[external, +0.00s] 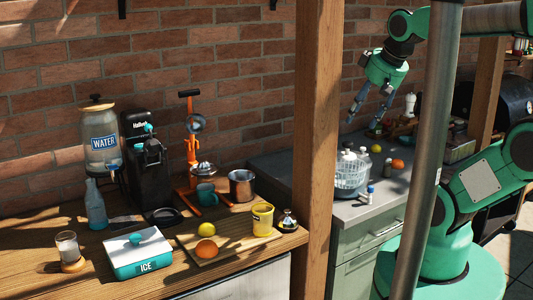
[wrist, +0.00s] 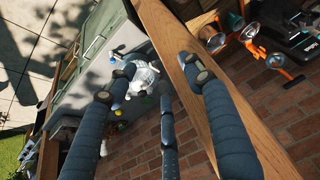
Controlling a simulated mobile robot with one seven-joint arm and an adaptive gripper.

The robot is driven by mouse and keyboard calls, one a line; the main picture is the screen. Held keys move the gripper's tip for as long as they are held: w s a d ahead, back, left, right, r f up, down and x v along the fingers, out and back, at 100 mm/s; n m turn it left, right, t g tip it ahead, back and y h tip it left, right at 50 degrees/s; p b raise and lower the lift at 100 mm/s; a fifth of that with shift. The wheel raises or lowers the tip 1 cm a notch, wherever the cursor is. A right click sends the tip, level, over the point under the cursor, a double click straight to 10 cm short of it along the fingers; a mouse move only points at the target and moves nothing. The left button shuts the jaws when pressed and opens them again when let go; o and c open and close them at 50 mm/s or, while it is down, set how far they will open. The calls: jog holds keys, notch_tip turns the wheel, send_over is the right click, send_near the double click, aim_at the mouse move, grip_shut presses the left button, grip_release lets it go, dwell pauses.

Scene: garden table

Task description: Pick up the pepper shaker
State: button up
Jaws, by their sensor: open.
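I cannot tell for certain which item is the pepper shaker. In the external view a small grey shaker-like container (external: 387,170) stands on the grey counter beside an orange. The shaker is too small to make out there.
An orange (external: 397,164) and a lemon (external: 376,148) are close by. A wooden post (external: 318,150) rises left of the counter. The wooden table (external: 90,285) is crowded.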

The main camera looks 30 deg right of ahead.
jog(key=w+d+f+g+p, duration=0.15)
jog(key=w+d+f, duration=0.25)
jog(key=w+d, duration=0.7)
jog(key=w+d+f+g+p, duration=0.1)
jog(key=w+d+f+g, duration=0.3)
jog(key=w+d, duration=0.7)
jog(key=d+f, duration=0.4)
jog(key=d, duration=0.3)
jog(key=w+d+f+m+p, duration=0.1)
jog(key=d+f, duration=0.3)
jog(key=d, duration=0.4)
jog(key=w+d+f, duration=0.1)
jog(key=d+f, duration=0.3)
jog(key=d, duration=0.3)
jog(key=shift+d+f+m, duration=0.3)
jog(key=shift+d+m, duration=0.1)
send_over(387, 167)
jog(key=w+d, duration=0.1)
jog(key=f, duration=0.8)
jog(key=shift+w+d, duration=0.1)
jog(key=shift+d, duration=0.1)
jog(key=shift+f, duration=0.3)
